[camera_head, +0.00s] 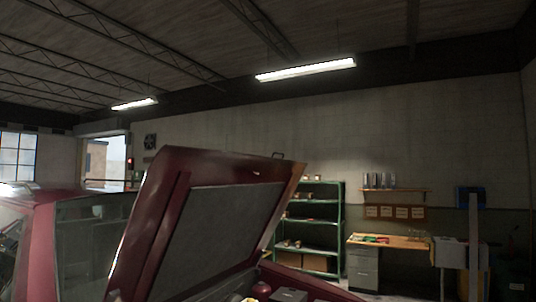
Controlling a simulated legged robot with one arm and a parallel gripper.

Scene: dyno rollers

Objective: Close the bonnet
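The dark red bonnet (207,222) stands raised and steeply tilted over the front of a red car (84,238), with its grey underside panel facing right. The car's windscreen and cabin are to the left of it. Part of the engine bay (277,294) shows below the bonnet at the bottom edge, mostly cut off by the frame. My gripper is not in view.
A green shelf unit (341,228) stands by the back wall behind the bonnet. A wooden workbench (389,241) with drawers is to its right. A grey post (473,240) stands at the right. Lit lamps (305,70) hang from the ceiling.

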